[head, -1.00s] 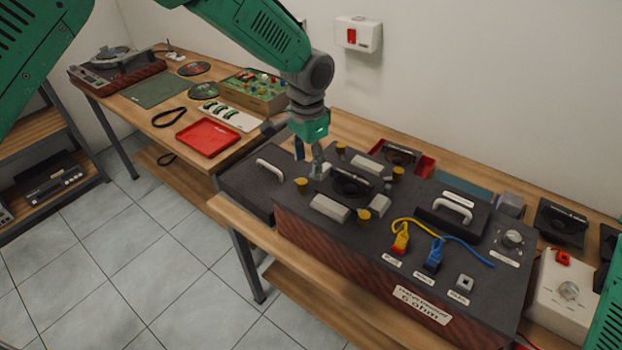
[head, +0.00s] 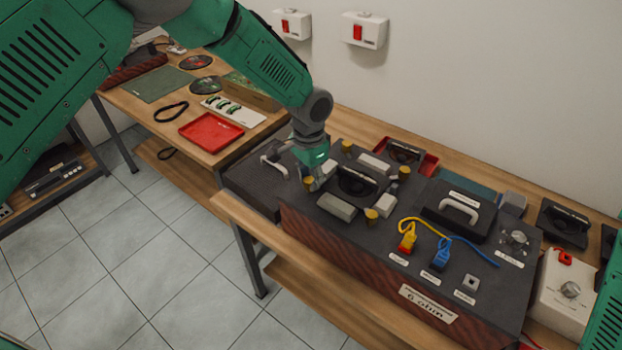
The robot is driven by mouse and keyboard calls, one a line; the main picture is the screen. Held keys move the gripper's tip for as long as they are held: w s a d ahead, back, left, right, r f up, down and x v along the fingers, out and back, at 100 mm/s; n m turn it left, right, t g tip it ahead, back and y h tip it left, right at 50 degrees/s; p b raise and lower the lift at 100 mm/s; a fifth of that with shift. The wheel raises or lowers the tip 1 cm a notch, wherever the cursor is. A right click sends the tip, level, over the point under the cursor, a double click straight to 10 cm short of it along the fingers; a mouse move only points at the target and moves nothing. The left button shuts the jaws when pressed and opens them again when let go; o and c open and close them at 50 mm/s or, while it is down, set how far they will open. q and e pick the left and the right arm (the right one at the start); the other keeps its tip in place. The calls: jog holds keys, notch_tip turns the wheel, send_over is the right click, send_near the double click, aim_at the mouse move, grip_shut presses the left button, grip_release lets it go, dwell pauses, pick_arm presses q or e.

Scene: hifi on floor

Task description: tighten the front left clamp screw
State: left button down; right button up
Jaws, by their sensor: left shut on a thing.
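The speaker cabinet (head: 395,315) lies on the bench with its dark panel up. A speaker (head: 358,183) sits in the panel among grey clamp blocks and several yellow-topped clamp screws. The front left clamp screw (head: 308,182) stands at the panel's left side. My left gripper (head: 315,183) points down over it and is shut on it; the fingers partly hide the screw. Other clamp screws show at the back left (head: 347,146), back right (head: 404,173) and front right (head: 371,216). My right gripper is out of view; only a piece of that arm shows at the right edge.
A white handle (head: 273,165) stands left of the gripper. Yellow and blue leads (head: 440,234) and a black case with a handle (head: 460,208) lie right of the clamps. A red tray (head: 211,132) is on the left bench. Wall boxes (head: 365,30) hang behind.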

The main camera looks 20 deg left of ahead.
pick_arm(q)
jog(key=shift+s+a+f, duration=0.15)
jog(key=shift+s+a, duration=0.05)
jog(key=shift+a, duration=0.5)
jog(key=shift+d, duration=0.6)
jog(key=shift+a, duration=0.2)
jog(key=shift+m, duration=0.7)
jog(key=m, duration=0.3)
jog(key=shift+d, duration=0.1)
jog(key=m, duration=0.6)
jog(key=shift+w+m, duration=0.15)
jog(key=shift+m, duration=0.25)
jog(key=m, duration=1)
jog(key=shift+m, duration=0.3)
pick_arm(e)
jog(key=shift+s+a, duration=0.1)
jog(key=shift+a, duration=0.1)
